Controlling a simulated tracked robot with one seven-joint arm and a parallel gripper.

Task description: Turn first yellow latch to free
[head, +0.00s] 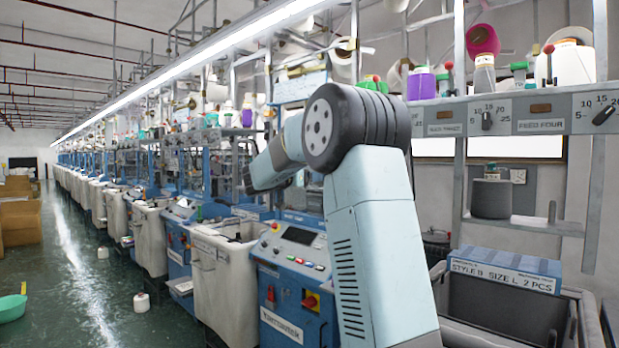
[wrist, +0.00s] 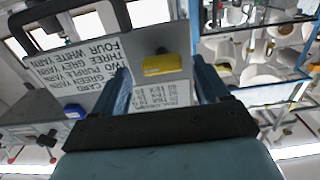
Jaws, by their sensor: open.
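A yellow latch (wrist: 166,65) shows in the wrist view as a small flat block on a grey panel (wrist: 150,42). My gripper (wrist: 161,80) is open, with one blue-grey finger on each side of the picture's middle. The latch lies ahead of the gap between the fingers, and nothing is held. Whether a finger touches the panel cannot be told. In the head view my arm reaches up and left toward the machine row, and neither the gripper nor the latch can be made out there.
A white printed card (wrist: 75,70) is left of the latch, its text upside down. A small printed label (wrist: 160,97) sits between the fingers. In the head view a blue control machine (head: 290,280) stands beside a white bin (head: 222,285). The green floor aisle (head: 75,290) is mostly free.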

